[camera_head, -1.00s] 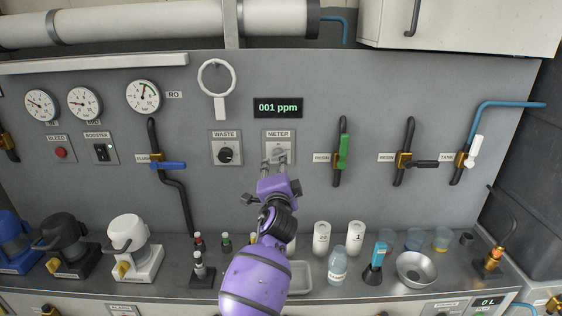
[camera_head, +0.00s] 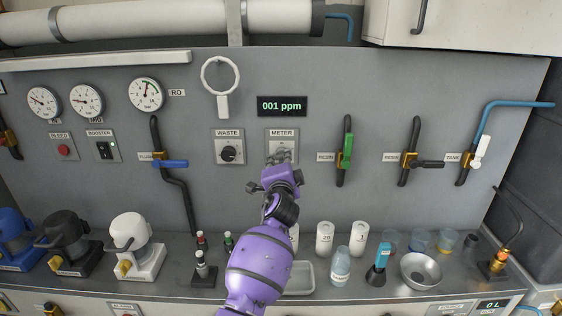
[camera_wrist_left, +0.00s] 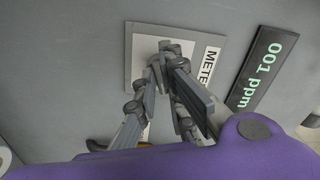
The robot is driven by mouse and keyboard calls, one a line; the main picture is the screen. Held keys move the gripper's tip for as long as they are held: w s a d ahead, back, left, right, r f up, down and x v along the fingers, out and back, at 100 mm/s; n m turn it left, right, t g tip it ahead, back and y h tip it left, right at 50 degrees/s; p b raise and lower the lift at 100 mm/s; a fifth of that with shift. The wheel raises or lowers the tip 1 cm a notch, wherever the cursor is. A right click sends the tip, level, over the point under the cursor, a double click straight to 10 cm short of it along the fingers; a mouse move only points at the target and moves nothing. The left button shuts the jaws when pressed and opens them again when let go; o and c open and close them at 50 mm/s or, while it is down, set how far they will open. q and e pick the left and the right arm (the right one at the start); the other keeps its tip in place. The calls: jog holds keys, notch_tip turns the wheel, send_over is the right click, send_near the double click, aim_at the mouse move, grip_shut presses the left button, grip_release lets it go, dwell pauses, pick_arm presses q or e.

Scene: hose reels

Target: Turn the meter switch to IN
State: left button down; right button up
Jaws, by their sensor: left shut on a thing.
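The meter switch plate (camera_head: 282,138) is on the grey wall panel under the green "001 ppm" display (camera_head: 282,106). Its METER label shows above the knob. My left gripper (camera_head: 280,157) reaches up to the plate, with its fingers shut on the meter switch knob. In the left wrist view the fingers (camera_wrist_left: 170,60) close in over the plate (camera_wrist_left: 150,40), and the knob is mostly hidden between them. The position the knob points to cannot be read. My right gripper is not in view.
The waste switch (camera_head: 229,151) is just left of the meter plate. A green-handled valve (camera_head: 347,150) is to the right. A white ring (camera_head: 220,75) hangs above.

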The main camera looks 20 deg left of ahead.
pick_arm(q)
jog(key=shift+n, duration=0.3)
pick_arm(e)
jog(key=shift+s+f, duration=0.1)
pick_arm(q)
jog(key=n+b, duration=0.2)
jog(key=n, duration=1)
jog(key=shift+d+f, duration=0.1)
jog(key=shift+d, duration=0.05)
jog(key=shift+n, duration=0.7)
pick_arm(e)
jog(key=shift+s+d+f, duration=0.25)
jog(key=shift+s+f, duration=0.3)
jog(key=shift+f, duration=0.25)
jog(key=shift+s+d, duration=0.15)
